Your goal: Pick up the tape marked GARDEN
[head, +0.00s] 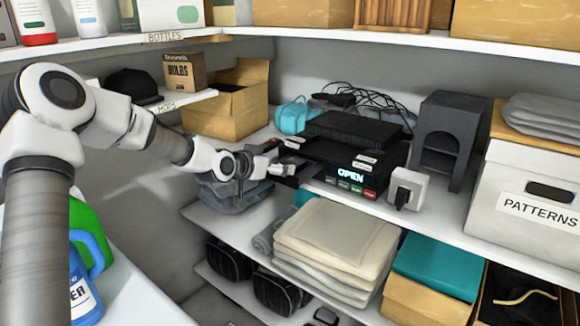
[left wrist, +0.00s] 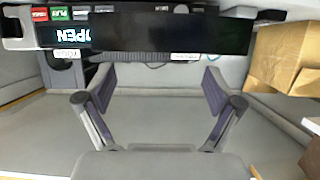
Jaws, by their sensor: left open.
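A black tape player (head: 340,172) with a lit OPEN display and coloured buttons sits on the middle shelf. Its front spans the top of the left wrist view (left wrist: 24,17), where OPEN appears upside down. Small white labels (head: 366,159) show near its front top edge, and pale labels also show in the left wrist view (left wrist: 185,56). My left gripper (head: 284,157) is close to the player's left end. Its fingers are spread and empty in the left wrist view (left wrist: 158,88). My right gripper is out of view.
A white plug-like block (head: 406,188) and a dark arched stand (head: 446,135) are to the right. An open cardboard box (head: 225,105) stands behind left. Folded cloths (head: 335,245) lie on the shelf below.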

